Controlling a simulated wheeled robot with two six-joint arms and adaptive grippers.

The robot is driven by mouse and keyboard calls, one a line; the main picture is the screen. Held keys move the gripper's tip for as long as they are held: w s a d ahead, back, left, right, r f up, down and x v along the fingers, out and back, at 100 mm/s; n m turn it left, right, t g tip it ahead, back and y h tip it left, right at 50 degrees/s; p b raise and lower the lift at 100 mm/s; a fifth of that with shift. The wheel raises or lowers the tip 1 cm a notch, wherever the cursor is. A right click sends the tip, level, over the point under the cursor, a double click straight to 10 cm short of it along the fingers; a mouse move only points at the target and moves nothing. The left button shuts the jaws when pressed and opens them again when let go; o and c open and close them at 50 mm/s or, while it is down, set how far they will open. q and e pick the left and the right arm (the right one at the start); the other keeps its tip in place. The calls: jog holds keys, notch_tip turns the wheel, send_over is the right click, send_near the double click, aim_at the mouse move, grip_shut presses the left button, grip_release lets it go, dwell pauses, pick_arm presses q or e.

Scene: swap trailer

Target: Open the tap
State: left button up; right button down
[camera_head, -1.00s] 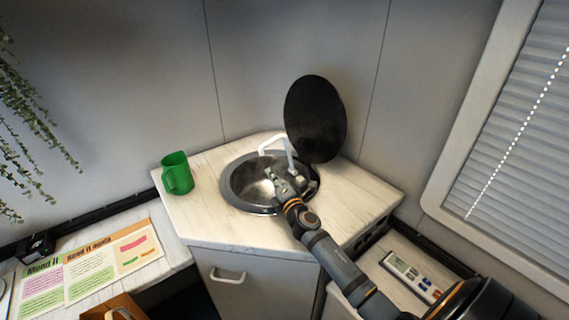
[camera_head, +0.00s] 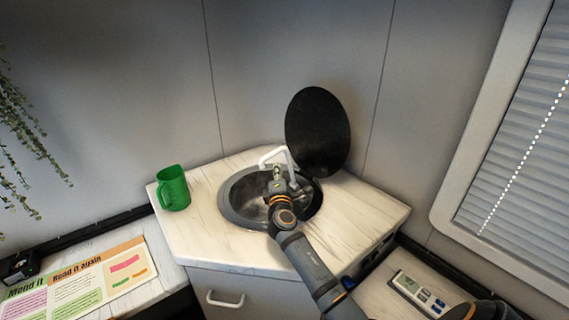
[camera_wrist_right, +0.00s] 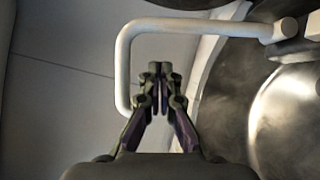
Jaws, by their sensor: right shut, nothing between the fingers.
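The tap is a white bent tube (camera_head: 277,153) at the back of a round metal sink (camera_head: 236,203) set in a corner counter. In the right wrist view the tap's spout (camera_wrist_right: 122,65) bends around in front of my fingers, and its base is at the upper right. My right gripper (camera_head: 277,172) is over the sink, close to the tap. It is shut and empty in the wrist view (camera_wrist_right: 160,75). I cannot tell whether its fingertips touch the tap. The tap's handle is not clearly visible. My left gripper is not in view.
A black round lid (camera_head: 318,132) stands upright behind the sink. A green mug (camera_head: 173,188) stands on the counter (camera_head: 200,235) to the left. A printed sheet (camera_head: 85,280) lies at lower left, and a small grey device (camera_head: 418,293) lies at lower right.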

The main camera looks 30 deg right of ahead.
aim_at(288, 155)
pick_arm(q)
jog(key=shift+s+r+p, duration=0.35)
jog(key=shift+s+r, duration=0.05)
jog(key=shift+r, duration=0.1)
pick_arm(e)
jog(key=d, duration=0.3)
jog(key=shift+w+d+r, duration=0.15)
jog(key=shift+w+r, duration=0.25)
jog(key=d+r+m+p, duration=0.1)
jog(key=p, duration=0.2)
jog(key=shift+d+r+g, duration=0.3)
jog(key=shift+g, duration=0.1)
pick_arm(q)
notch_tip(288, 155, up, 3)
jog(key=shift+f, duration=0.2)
pick_arm(e)
jog(key=shift+w+d+f, duration=0.1)
jog(key=shift+d+f, duration=0.05)
jog(key=shift+d, duration=0.95)
pick_arm(q)
jog(key=shift+b, duration=0.3)
